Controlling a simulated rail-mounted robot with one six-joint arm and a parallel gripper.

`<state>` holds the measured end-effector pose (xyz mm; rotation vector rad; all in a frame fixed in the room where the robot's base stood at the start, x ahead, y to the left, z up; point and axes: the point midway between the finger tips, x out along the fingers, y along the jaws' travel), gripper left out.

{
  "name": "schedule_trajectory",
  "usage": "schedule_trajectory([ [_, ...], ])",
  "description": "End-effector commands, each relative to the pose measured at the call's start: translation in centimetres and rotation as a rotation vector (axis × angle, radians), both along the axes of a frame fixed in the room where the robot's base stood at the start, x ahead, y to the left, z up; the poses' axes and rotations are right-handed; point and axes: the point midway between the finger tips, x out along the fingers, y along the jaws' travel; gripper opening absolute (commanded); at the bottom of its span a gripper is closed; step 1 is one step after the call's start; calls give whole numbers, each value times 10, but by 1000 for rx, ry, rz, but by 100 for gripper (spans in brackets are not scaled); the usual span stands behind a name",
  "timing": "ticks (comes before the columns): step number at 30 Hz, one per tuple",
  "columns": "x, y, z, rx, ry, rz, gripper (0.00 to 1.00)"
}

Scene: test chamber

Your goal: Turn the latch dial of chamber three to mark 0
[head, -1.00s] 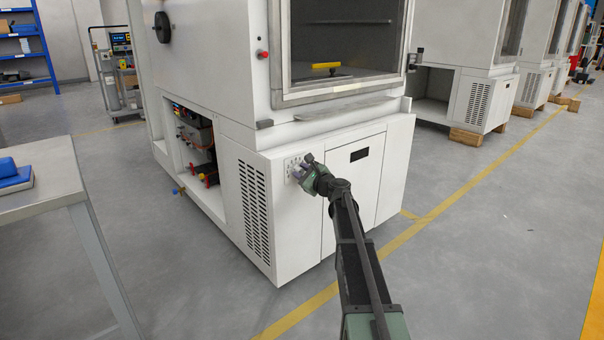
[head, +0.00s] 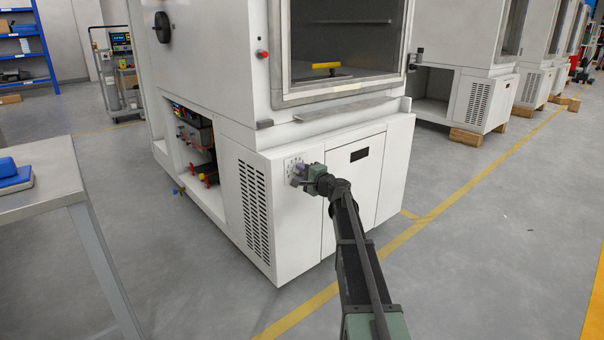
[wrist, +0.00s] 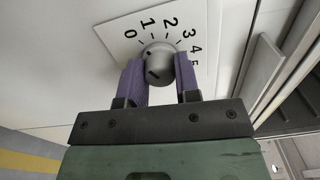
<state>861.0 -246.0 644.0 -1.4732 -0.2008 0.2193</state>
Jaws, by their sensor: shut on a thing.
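The latch dial (wrist: 158,62) is a round grey knob on a white plate (wrist: 117,27) with black numbers 0 to 5. The 0 is at upper left; the numbers run clockwise to the right. Dark marks show on the knob's left part, the upper one on the side towards 0; I cannot tell its exact setting. My gripper (wrist: 159,80) has its purple fingers shut on the knob, one on each side. In the head view my gripper (head: 297,176) is at the number plate (head: 291,162) on the chamber's lower front, largely hiding the dial.
The white chamber (head: 222,110) has a vent grille left of the dial and a lower door panel (head: 352,185) to the right. A ledge (head: 345,109) juts out above. A table (head: 50,175) stands at left. The floor in front is open.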

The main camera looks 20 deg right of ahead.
Motion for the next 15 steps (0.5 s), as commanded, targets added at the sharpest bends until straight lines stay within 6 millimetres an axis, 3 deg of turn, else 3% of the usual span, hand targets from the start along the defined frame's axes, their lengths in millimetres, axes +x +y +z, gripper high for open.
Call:
schedule_trajectory([
  [15, 0, 0, 0, -101, -28, 0, 6],
])
